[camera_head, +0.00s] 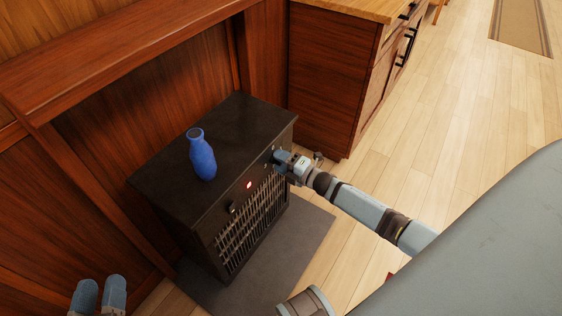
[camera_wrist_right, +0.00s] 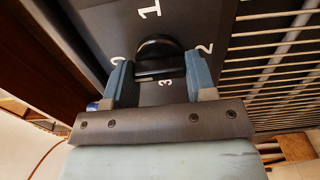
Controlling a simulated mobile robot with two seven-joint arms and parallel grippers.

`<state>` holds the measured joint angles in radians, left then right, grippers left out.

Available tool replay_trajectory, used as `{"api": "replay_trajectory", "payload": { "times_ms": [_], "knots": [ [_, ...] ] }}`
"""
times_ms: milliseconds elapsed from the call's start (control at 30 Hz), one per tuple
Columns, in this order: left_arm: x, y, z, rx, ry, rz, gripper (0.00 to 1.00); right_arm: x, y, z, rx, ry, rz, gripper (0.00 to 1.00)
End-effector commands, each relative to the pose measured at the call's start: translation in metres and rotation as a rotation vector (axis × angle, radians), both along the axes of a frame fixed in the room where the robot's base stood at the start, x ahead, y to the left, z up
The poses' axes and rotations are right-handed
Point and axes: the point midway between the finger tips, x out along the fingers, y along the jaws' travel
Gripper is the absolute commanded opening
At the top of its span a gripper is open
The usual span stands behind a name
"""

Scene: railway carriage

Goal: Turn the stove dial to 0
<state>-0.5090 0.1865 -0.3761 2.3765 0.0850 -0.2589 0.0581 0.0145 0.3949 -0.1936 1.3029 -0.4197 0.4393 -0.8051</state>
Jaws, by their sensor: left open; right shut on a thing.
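The stove (camera_head: 165,187) is a dark box with a barred front, in the middle of the head view. Its black dial (camera_wrist_right: 158,56) shows in the right wrist view, with 1, 2 and 3 around it and a partly covered numeral at left. My right gripper (camera_wrist_right: 159,78) is shut on the dial, one blue finger on each side. I cannot tell which numeral the dial points to. In the head view my right gripper (camera_head: 283,160) is at the right end of the stove front and hides the dial. My left gripper (camera_head: 99,295) is open and empty at the bottom left.
A blue vase (camera_head: 203,158) stands on the stove top. A red light (camera_head: 249,185) and a small black knob (camera_head: 231,206) are on the front. A grey mat (camera_head: 300,240) lies below.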

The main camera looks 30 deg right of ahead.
Motion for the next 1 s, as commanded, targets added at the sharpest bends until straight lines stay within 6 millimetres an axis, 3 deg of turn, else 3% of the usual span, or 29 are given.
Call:
{"api": "replay_trajectory", "payload": {
  "times_ms": [33,133,533,667,1000],
  "knots": [
    [0.0,0.0,0.0,-0.002,0.001,0.001,0.43,0.0,0.0,-0.001,-0.002,0.0,0.001,0.53],
    [0.001,-0.001,0.0,-0.006,0.001,0.003,0.43,0.0,0.0,-0.001,-0.002,0.0,0.001,0.76],
    [0.001,-0.001,0.003,-0.004,0.005,0.006,0.43,-0.008,-0.003,0.0,0.0,0.001,0.001,0.77],
    [0.002,0.001,0.001,0.018,0.028,0.009,0.43,-0.029,-0.012,0.001,-0.002,0.004,0.0,0.77],
    [-0.005,0.016,-0.038,0.11,0.175,0.035,0.43,-0.1,-0.04,0.001,0.0,0.003,0.001,0.77]
  ]
}}
